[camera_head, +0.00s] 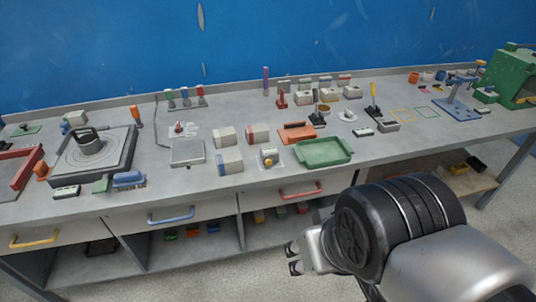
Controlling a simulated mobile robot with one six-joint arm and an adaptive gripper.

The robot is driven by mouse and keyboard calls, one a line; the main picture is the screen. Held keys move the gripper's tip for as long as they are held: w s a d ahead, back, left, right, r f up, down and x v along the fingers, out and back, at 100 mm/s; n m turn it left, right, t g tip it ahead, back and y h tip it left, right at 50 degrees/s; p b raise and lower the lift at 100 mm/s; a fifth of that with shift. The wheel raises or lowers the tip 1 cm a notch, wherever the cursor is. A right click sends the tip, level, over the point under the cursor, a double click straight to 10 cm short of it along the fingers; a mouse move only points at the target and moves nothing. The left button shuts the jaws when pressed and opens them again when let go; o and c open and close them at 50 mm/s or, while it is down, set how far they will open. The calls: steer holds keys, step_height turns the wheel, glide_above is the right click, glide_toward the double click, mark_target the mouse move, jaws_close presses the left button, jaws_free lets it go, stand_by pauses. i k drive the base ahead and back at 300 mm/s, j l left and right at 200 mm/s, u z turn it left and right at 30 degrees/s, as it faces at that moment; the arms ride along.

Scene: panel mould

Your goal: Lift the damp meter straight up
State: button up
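No item is clearly recognisable as the damp meter at this size. Candidates on the grey bench (205,198) are a small grey device with a yellow knob (268,160) left of the green tray, and an upright yellow-and-black tool (374,100) further back. My gripper (293,259) is in front of the bench, below the top's front edge and over the lower shelf area. Its two dark fingertips look apart with nothing between them. It is away from every item on the bench top.
A dark square machine (63,160) stands at left, a blue press (455,105) and green machine (505,80) at right. Drawers with coloured handles (171,215) line the front.

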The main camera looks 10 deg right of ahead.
mark_target(272, 152)
steer(key=i+j, duration=0.25)
steer(key=j, duration=0.15)
steer(key=i+j, duration=0.2)
steer(key=j, duration=0.2)
steer(key=i+j, duration=0.25)
steer(key=j+z, duration=0.1)
steer(key=z, duration=0.35)
steer(key=j+z, duration=0.15)
steer(key=z, duration=0.25)
steer(key=j+z, duration=0.15)
steer(key=z, duration=0.3)
steer(key=j+z, duration=0.15)
steer(key=z, duration=0.3)
steer(key=i, duration=0.05)
